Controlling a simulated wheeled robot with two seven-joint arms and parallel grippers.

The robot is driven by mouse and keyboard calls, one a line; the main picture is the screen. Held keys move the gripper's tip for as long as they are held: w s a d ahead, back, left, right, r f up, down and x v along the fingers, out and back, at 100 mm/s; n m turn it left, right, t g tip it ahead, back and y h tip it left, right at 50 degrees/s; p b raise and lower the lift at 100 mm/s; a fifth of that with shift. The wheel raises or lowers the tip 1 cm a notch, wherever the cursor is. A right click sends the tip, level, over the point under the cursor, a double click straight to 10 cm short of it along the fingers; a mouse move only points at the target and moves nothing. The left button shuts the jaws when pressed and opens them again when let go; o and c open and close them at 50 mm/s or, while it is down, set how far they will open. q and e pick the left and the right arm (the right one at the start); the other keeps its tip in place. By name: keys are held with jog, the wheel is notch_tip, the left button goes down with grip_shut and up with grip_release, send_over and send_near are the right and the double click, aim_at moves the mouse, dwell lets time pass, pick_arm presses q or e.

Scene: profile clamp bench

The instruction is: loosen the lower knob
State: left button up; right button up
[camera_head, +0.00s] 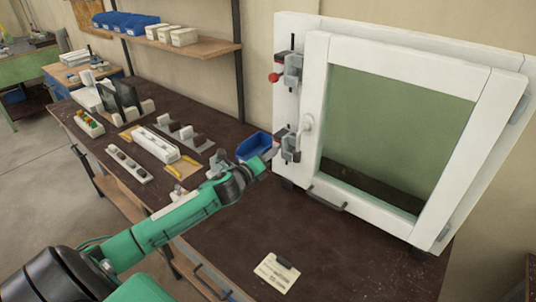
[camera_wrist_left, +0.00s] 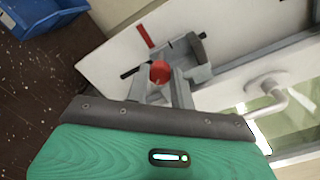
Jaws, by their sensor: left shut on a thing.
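The white frame carries two grey clamps on its left edge. The upper clamp (camera_head: 292,68) has a red knob (camera_head: 274,77) standing out to its left. The lower clamp (camera_head: 290,147) is beside my left gripper (camera_head: 269,156). The lower knob is hidden behind the gripper in the head view. In the left wrist view the red lower knob (camera_wrist_left: 160,72) shows at the grey fingers, in front of the clamp's grey body (camera_wrist_left: 198,60). My left gripper is shut on this knob. My right gripper is in neither view.
A blue bin (camera_head: 254,146) stands behind the gripper. A paper tag (camera_head: 277,272) lies on the dark bench (camera_head: 345,262). Trays and profiles fill the bench's left part.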

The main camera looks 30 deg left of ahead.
pick_arm(q)
jog(key=shift+a+n+h+p, duration=0.15)
jog(key=shift+n+p, duration=0.75)
jog(key=shift+n, duration=2.3)
jog(key=shift+d+n+h+p, duration=0.15)
jog(key=shift+n+p, duration=0.75)
jog(key=shift+n, duration=2.3)
jog(key=shift+a, duration=0.1)
jog(key=o, duration=1)
jog(key=shift+f, duration=0.1)
